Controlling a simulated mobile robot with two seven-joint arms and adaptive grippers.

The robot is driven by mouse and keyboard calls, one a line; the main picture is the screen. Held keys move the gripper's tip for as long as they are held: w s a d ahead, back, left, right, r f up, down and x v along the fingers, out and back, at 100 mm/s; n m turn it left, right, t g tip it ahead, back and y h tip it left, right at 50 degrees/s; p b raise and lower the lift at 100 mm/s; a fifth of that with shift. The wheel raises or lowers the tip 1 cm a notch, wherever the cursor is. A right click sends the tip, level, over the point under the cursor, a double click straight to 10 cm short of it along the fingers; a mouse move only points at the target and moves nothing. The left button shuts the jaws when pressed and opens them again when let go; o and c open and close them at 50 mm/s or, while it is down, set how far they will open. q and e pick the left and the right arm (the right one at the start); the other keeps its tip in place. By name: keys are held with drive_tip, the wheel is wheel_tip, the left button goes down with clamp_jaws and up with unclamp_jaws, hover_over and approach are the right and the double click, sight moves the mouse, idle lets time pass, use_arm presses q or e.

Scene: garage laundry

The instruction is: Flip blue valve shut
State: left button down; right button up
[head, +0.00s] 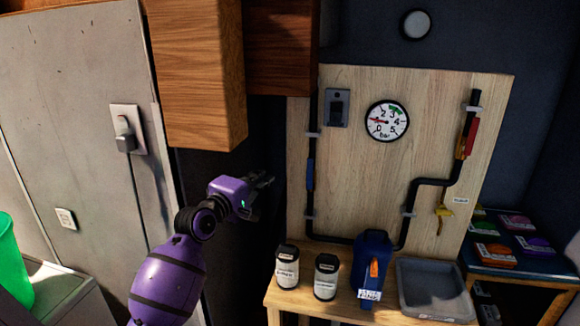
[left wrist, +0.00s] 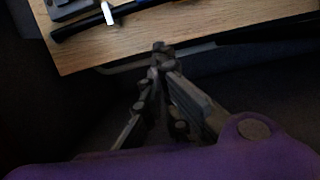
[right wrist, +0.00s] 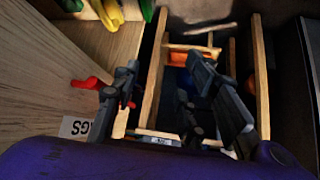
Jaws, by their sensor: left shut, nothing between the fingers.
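The blue valve (head: 310,173) sits on the left vertical run of black pipe on the wooden board (head: 345,200). Its blue handle lies along the pipe. My left gripper (head: 268,180) is shut and empty, just left of the board and apart from the valve. In the left wrist view its fingertips (left wrist: 160,48) meet near the board's edge (left wrist: 190,25); a bit of blue shows at the top by the pipe. My right gripper (right wrist: 165,75) shows only in its wrist view, with fingers apart and nothing between them, near a red hook-like part (right wrist: 92,84).
A pressure gauge (head: 387,121), a red handle (head: 472,138) and a yellow handle (head: 443,211) are on the board. Two jars, a blue container (head: 371,262) and a grey tray (head: 402,290) stand on the shelf below. A wooden cabinet (head: 195,75) hangs above my left arm.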

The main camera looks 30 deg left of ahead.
use_arm(q)
drive_tip(key=shift+w+d+n, duration=0.1)
drive_tip(key=shift+n, duration=0.2)
drive_tip(key=shift+w, duration=0.1)
